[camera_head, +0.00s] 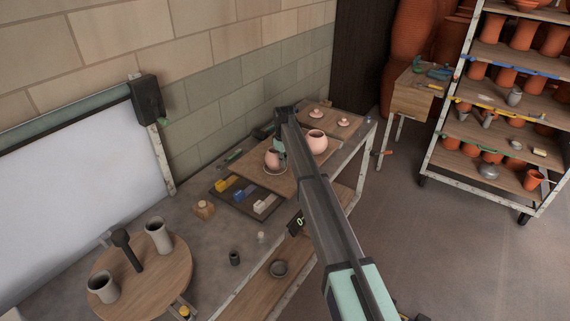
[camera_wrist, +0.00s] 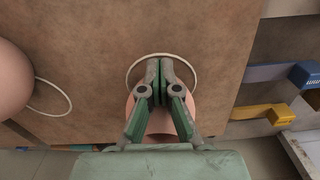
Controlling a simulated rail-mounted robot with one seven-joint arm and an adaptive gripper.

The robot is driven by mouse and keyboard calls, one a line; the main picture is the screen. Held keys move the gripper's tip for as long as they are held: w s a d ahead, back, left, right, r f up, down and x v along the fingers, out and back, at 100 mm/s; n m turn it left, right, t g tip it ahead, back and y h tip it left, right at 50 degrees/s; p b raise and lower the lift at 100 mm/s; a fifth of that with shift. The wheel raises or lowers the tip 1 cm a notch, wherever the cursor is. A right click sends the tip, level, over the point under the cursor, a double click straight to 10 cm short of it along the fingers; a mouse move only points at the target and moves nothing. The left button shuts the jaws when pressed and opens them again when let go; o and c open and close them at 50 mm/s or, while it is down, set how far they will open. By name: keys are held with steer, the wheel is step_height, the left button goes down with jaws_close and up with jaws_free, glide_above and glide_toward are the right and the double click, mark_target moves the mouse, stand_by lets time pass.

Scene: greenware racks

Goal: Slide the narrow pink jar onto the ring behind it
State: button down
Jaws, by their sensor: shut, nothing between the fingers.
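The narrow pink jar (camera_head: 271,158) stands on a wooden board on the bench, left of a rounder pink jar (camera_head: 317,141). In the wrist view the narrow jar (camera_wrist: 160,124) is partly hidden under my gripper (camera_wrist: 160,84). My gripper's fingers are shut together with nothing between them, above the jar. A thin pale ring (camera_wrist: 130,72) shows past the jar's upper side in the wrist view. The jar overlaps part of it, and I cannot tell how well the base is centred. In the head view my gripper (camera_head: 280,146) is beside the narrow jar, partly hidden by my arm.
The rounder jar (camera_wrist: 12,82) stands at the wrist view's left edge, by another ring (camera_wrist: 68,98). Blue and yellow-handled tools (camera_wrist: 268,111) lie off the board's right edge. Small lidded pieces (camera_head: 316,113) stand behind. Grey cups (camera_head: 158,236) stand on a round board at front left.

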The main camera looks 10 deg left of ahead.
steer(key=s+d, duration=0.2)
steer(key=d, duration=0.1)
steer(key=shift+s+d, duration=0.2)
steer(key=shift+d, duration=0.1)
step_height(320, 180, up, 9)
steer(key=b, duration=0.3)
steer(key=s+d+f+m, duration=0.5)
steer(key=s+d+f, duration=1.1)
steer(key=f, duration=0.1)
steer(key=s+d+f+m, duration=0.2)
steer(key=s+d+f, duration=0.25)
steer(key=s, duration=0.35)
steer(key=s+d+f+m, duration=0.25)
steer(key=s+d, duration=0.25)
steer(key=s, duration=0.4)
steer(key=s+d+f+m, duration=0.2)
steer(key=s+d+f, duration=0.2)
steer(key=s, duration=0.4)
steer(key=s+f+g, duration=0.3)
steer(key=s+f, duration=0.6)
steer(key=s, duration=0.6)
steer(key=s+f+g, duration=0.3)
steer(key=s+f, duration=0.6)
steer(key=s, duration=0.6)
steer(key=shift+d+f+g, duration=0.2)
steer(key=shift+d+g, duration=0.1)
steer(key=shift+g, duration=0.1)
